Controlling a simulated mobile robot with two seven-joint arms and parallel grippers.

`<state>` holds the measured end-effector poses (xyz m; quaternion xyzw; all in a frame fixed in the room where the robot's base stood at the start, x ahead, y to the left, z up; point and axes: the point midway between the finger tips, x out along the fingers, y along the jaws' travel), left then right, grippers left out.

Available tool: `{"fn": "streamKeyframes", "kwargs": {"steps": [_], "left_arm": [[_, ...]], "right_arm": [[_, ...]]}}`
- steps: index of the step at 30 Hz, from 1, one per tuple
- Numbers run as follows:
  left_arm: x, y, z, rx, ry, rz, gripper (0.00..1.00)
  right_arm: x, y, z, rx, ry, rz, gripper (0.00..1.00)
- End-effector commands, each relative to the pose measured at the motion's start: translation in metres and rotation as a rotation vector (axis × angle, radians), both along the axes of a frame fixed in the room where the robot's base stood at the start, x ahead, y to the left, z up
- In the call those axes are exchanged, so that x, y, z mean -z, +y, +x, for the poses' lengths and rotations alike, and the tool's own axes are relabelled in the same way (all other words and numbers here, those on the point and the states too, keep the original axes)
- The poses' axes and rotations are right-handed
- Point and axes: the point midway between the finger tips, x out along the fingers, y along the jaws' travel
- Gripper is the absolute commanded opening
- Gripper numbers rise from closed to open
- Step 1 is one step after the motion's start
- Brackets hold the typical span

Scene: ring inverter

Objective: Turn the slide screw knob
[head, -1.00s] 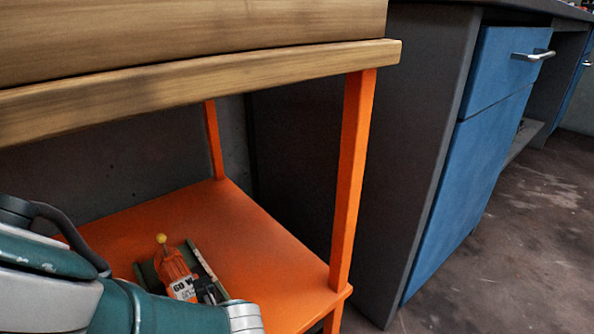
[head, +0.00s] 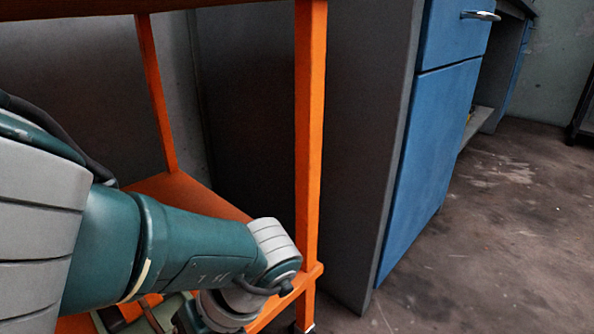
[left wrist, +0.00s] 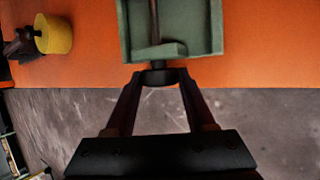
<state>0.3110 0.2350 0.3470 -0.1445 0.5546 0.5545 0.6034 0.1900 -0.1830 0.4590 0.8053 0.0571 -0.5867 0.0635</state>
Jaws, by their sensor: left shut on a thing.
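In the left wrist view a green slide (left wrist: 190,28) with a thin screw rod (left wrist: 155,25) lies on the orange shelf. A dark round slide screw knob (left wrist: 154,75) is at the rod's near end, by the shelf edge. My left gripper (left wrist: 158,79) is shut on this knob, one finger on each side. In the head view my left arm covers most of the slide, and a green part of it (head: 160,314) shows below the arm. The left fingertips are hidden there. My right gripper is in neither view.
The orange shelf (head: 165,186) has an upright orange post (head: 310,130) close to my left wrist. A grey cabinet with blue doors (head: 440,140) stands to the right. A yellow cylinder (left wrist: 55,34) is left of the slide. Open floor (head: 500,230) lies at the right.

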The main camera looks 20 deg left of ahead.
Motion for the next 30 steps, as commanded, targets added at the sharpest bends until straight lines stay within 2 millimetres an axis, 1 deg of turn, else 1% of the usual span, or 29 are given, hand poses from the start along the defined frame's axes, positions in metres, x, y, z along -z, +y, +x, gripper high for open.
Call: {"fn": "streamKeyframes", "kwargs": {"steps": [7,8,15,16,30], "left_arm": [[0.0008,0.0002,-0.0001,0.002,-0.001,-0.001,0.0],[0.0008,0.0002,-0.0001,0.002,-0.001,0.0,0.56],[0.0006,0.0003,-0.0002,0.001,-0.001,0.0,0.83],[0.0005,0.0002,-0.0002,0.001,-0.001,0.0,0.85],[0.0005,0.0001,0.0,0.0,-0.003,-0.001,0.85]], "right_arm": [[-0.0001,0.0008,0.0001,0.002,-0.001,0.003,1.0],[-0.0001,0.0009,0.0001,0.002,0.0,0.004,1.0],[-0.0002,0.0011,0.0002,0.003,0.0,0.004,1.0],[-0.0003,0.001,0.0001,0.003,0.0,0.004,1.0],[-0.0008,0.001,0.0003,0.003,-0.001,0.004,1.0]]}}
